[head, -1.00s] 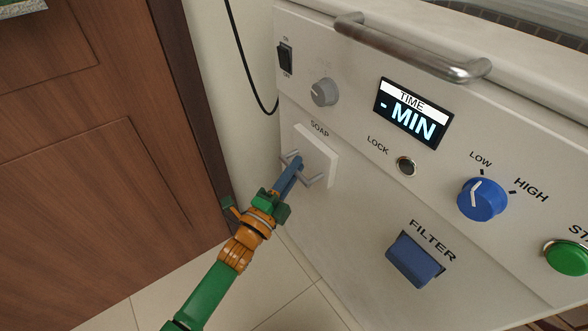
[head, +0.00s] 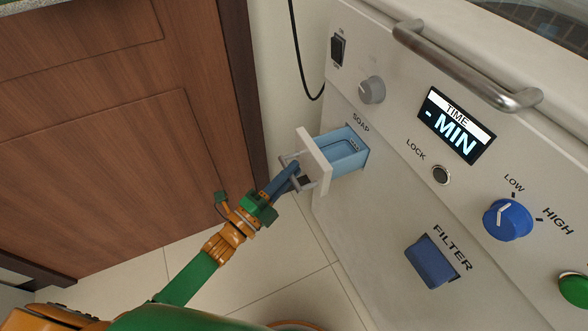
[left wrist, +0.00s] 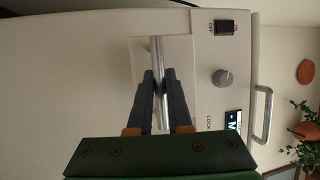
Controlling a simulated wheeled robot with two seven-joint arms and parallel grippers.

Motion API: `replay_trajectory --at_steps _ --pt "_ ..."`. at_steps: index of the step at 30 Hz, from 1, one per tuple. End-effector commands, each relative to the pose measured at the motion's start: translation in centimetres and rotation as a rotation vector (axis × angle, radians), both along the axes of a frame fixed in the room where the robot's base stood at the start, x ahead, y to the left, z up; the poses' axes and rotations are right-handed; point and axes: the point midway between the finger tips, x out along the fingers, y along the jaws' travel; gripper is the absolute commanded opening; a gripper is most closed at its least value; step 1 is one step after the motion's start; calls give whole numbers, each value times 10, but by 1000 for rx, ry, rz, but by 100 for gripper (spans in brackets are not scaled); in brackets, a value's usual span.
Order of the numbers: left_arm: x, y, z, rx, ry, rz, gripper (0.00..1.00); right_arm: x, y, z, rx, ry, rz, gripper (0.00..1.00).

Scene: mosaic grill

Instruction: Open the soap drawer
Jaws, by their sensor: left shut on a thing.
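The soap drawer (head: 343,152) stands pulled out from the white machine's front, its blue inner tray showing behind the white front plate (head: 314,160). My left gripper (head: 293,173) is shut on the drawer's metal bar handle. In the left wrist view, the two dark fingers (left wrist: 160,92) close around the handle (left wrist: 157,62), with the white drawer front (left wrist: 143,75) behind it. My right gripper is in neither view.
The machine's front bears a grey knob (head: 372,90), a time display (head: 456,124), a lock button (head: 441,175), a blue knob (head: 508,219) and a blue filter handle (head: 432,261). A wooden cabinet door (head: 110,130) stands at left. Tiled floor lies below.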

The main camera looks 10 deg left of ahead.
Motion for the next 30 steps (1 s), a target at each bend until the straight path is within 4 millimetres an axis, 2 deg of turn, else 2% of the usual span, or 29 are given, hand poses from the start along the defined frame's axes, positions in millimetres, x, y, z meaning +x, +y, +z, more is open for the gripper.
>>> replay_trajectory --at_steps 1,2,4,5,14,21,24,30 --pt "0 0 0 1 -1 0 0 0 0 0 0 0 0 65" --pt "0 0 0 1 -1 0 25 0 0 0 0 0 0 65" --pt "0 0 0 1 -1 0 44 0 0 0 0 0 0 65" --pt "0 0 0 0 -1 0 47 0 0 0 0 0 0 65" --pt "-3 1 0 0 0 0 47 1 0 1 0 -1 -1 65" --pt "-44 26 -10 2 5 -1 47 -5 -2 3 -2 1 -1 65" --pt "-55 33 -12 2 3 0 47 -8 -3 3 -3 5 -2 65" --pt "-60 36 -13 0 -1 0 47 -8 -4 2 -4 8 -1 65"
